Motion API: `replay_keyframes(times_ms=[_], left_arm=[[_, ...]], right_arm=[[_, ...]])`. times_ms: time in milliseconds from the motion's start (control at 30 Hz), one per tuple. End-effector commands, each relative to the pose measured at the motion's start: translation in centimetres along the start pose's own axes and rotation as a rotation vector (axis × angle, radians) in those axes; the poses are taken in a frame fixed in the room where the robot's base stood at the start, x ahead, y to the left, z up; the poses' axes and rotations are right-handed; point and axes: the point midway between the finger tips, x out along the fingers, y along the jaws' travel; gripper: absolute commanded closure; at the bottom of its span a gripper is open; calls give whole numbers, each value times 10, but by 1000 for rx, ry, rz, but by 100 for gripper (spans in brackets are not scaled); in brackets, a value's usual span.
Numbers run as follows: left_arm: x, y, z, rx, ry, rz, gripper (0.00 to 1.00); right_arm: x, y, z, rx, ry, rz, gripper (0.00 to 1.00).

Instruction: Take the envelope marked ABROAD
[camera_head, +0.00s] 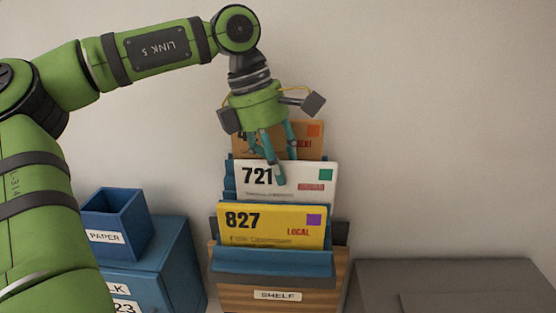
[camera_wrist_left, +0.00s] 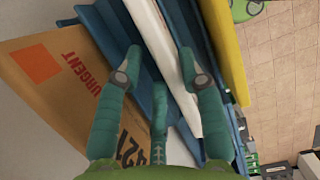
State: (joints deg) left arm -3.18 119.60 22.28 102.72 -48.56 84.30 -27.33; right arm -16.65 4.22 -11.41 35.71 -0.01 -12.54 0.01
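A white envelope (camera_head: 290,182) numbered 721 stands in the middle slot of the blue rack; its red mark is too small to read. My left gripper (camera_head: 272,165) is over its top edge, with one fingertip in front of its face. In the left wrist view the gripper (camera_wrist_left: 158,62) has its fingers spread, with the white envelope (camera_wrist_left: 150,22) edge-on between them. The yellow envelope (camera_head: 270,223) in front reads 827 LOCAL. The brown envelope (camera_head: 313,148) behind is partly hidden by the fingers; in the wrist view it reads URGENT. My right gripper is not in view.
The blue rack (camera_head: 270,258) stands on a wooden block labelled SHELF (camera_head: 278,296). A blue PAPER box (camera_head: 120,222) sits on a blue cabinet (camera_head: 172,262) at left. A grey surface (camera_head: 450,280) lies at right. The wall behind is bare.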

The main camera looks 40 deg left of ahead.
Motion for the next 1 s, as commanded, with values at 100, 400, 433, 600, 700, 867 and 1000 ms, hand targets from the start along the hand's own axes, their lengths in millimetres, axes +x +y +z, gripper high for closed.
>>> replay_keyframes(times_ms=[100,400,433,600,700,867,1000], left_arm=[[-2,0,0,1,-1,2,69],[-2,-1,1,2,-1,2,100],[-3,-1,1,2,-2,2,100],[-8,-1,3,2,-2,2,100],[-16,-1,5,2,-2,2,100],[-28,-1,9,2,-2,1,100],[-36,-1,11,1,-2,3,100]], right_arm=[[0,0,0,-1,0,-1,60],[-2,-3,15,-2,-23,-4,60],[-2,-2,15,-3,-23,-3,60],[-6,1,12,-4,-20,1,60],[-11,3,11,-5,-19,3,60],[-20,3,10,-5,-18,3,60],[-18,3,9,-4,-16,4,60]])
